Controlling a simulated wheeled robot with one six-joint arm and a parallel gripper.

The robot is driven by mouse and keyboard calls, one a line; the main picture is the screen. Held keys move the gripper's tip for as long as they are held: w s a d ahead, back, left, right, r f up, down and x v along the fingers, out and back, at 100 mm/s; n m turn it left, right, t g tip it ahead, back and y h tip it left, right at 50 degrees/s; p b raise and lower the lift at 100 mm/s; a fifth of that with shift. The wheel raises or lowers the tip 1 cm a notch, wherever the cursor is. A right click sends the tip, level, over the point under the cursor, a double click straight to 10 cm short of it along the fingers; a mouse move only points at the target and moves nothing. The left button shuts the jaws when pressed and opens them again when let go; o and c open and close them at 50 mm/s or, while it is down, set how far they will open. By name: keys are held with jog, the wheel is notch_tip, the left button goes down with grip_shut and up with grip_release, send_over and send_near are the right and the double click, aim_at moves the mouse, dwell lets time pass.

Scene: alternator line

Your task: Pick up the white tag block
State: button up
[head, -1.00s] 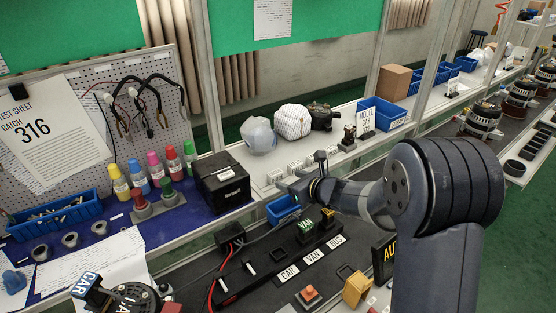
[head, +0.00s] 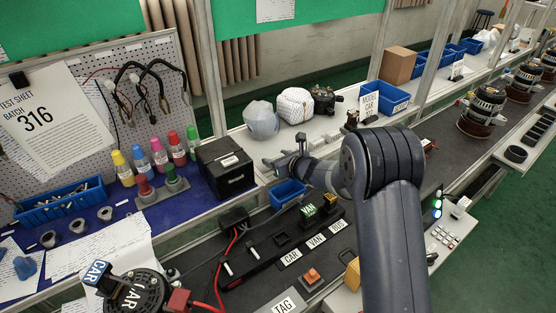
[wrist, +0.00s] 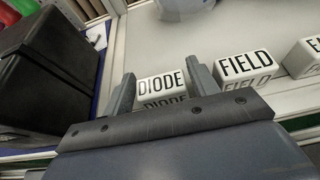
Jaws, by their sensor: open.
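A white block lettered DIODE (wrist: 161,86) stands on the pale shelf in the wrist view. My gripper (wrist: 162,88) is open, with one finger to the left of this block and one to the right. I cannot tell whether either finger touches it. A similar white block lettered FIELD (wrist: 245,66) stands just right of the right finger, and part of a third lettered block (wrist: 305,56) shows at the right edge. In the head view my gripper (head: 284,160) is low at the shelf, beside the black box, and it largely hides the DIODE block.
The black box (head: 226,168) stands close to the left of my gripper. A wrapped grey bundle (head: 262,120) and a white one (head: 295,105) sit behind it on the shelf (head: 247,143). A small blue bin (head: 288,193) is in front, beside the CAR, VAN and BUS rack.

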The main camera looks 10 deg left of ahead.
jog(key=shift+x, duration=0.9)
jog(key=shift+c, duration=0.5)
jog(key=c, duration=0.6)
jog(key=shift+r, duration=0.1)
jog(key=shift+c, duration=0.2)
